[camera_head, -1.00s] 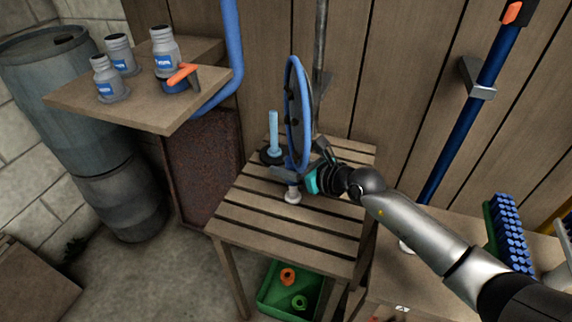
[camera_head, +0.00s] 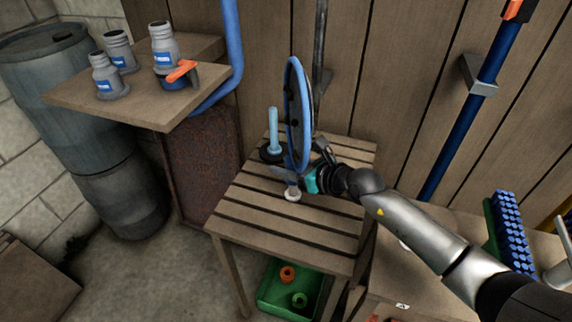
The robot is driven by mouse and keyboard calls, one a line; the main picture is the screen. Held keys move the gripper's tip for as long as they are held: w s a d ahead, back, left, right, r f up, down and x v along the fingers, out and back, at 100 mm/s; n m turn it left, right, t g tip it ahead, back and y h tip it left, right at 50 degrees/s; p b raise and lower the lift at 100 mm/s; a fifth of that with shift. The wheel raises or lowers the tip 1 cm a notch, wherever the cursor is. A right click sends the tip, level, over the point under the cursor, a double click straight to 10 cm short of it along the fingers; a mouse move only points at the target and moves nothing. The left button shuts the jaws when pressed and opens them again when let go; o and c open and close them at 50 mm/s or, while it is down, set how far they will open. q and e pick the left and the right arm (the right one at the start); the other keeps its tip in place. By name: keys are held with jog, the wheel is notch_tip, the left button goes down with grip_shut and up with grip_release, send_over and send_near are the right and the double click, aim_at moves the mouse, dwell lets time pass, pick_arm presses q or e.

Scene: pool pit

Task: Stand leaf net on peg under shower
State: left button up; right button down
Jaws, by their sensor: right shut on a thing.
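The leaf net (camera_head: 291,112), a blue hoop with a dark inside, is upright and seen nearly edge-on. My right gripper (camera_head: 300,178) is shut on its lower part, above the slatted wooden bench (camera_head: 262,222). A pale end (camera_head: 292,194) shows below the gripper; I cannot tell whether it touches the slats. The light blue peg (camera_head: 273,128) stands upright on a round black base at the back left of the bench. The net is apart from it, to its right in the picture. A grey pipe (camera_head: 320,45), perhaps the shower's, runs up the wall behind. My left gripper is out of view.
A wooden shelf (camera_head: 130,108) with several grey bottles juts out at left, beside a blue pipe (camera_head: 232,50). A green crate (camera_head: 268,298) with rings sits below the bench. A blue brush (camera_head: 509,230) and a blue pole (camera_head: 460,120) are at right. The front slats are clear.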

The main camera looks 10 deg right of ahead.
jog(key=shift+f, duration=0.15)
jog(key=shift+f+b, duration=0.8)
jog(key=shift+f, duration=0.15)
jog(key=shift+f+b, duration=0.55)
jog(key=shift+f, duration=0.25)
jog(key=shift+f, duration=0.2)
jog(key=shift+f, duration=0.2)
dwell(0.4)
